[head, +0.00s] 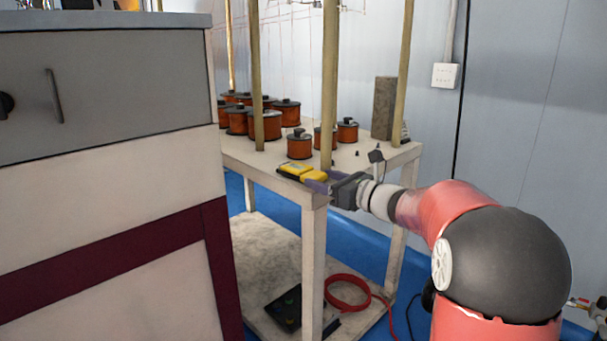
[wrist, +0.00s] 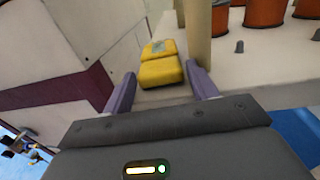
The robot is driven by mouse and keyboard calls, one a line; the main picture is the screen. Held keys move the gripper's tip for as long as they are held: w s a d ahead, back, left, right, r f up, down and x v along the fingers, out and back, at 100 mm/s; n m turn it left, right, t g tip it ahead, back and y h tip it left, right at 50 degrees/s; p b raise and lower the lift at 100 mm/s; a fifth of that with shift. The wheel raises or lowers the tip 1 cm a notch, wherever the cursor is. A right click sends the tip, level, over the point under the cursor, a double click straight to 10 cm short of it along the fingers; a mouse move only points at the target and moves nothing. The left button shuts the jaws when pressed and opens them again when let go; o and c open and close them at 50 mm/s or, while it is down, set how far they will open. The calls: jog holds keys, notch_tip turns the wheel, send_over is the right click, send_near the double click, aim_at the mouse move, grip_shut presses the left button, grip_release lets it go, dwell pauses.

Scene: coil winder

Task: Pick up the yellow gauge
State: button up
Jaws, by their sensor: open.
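The yellow gauge (head: 302,173) lies on the near corner of the white table (head: 245,154), beside a wooden post. In the wrist view the gauge (wrist: 160,72) shows a small grey display on its far part. My gripper (head: 318,184) is at the table's near edge, close to the gauge. In the wrist view my gripper (wrist: 161,88) is open, with one purple finger on each side of the near end of the gauge. The right finger is close to the gauge and the left finger is farther from it. I cannot tell whether either finger touches it.
Wooden posts (head: 329,90) rise from the table, one just right of the gauge. Several copper coils (head: 264,124) stand behind it. A grey block (head: 384,108) stands at the back right. A large cabinet (head: 110,170) stands close on the left. A red cable (head: 347,292) lies on the lower shelf.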

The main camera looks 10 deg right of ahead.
jog(key=shift+a, duration=0.1)
jog(key=c, duration=0.9)
jog(key=shift+r, duration=0.1)
